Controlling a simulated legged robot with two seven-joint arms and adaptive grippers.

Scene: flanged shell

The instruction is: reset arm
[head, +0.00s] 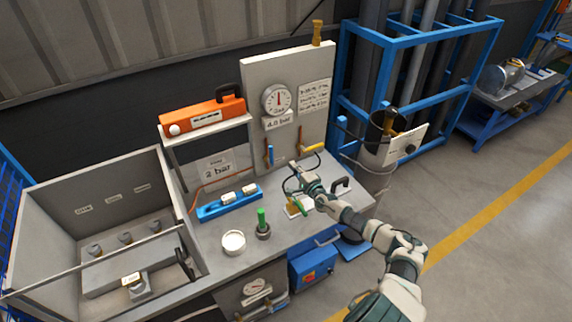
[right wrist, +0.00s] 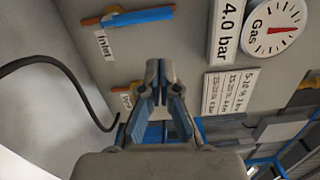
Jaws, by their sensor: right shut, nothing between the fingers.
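My right gripper (head: 294,168) reaches in from the lower right over the right part of the workbench (head: 222,258), in front of the upright grey panel (head: 316,72). In the right wrist view its fingertips (right wrist: 160,70) are together, with nothing between them. The panel fills the background there, with a blue-handled valve (right wrist: 137,17) beside an "Inlet" label and a second valve partly hidden behind the fingers. The gripper appears apart from the panel. My left gripper is out of view.
A pressure gauge (head: 277,98) sits on the panel. An orange case (head: 203,116) rests on a shelf left of it. A white round tub (head: 233,242) and a green-topped item (head: 262,224) stand on the bench. An open-topped grey box (head: 88,198) is at left.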

